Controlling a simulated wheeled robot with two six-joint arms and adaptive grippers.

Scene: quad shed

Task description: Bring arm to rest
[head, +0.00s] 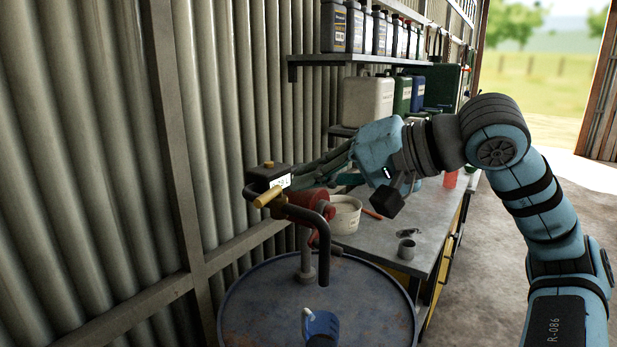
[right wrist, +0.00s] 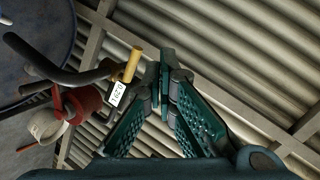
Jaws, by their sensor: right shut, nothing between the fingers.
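My right arm (head: 535,200) reaches in from the right and bends over toward the pump. My right gripper (head: 300,180) is shut and empty, its fingers pointing left, close to the pump's meter. In the right wrist view the green fingers (right wrist: 165,70) come together just right of the crank's yellow grip (right wrist: 132,65). The grip (head: 268,197) also shows in the head view. I cannot tell whether fingers and grip touch. My left gripper is not in view.
The blue drum (head: 255,310) has a small blue item (head: 320,322) over its top, cut off below. Shelved bottles (head: 335,25) line the corrugated wall (head: 100,150). Floor at right is clear.

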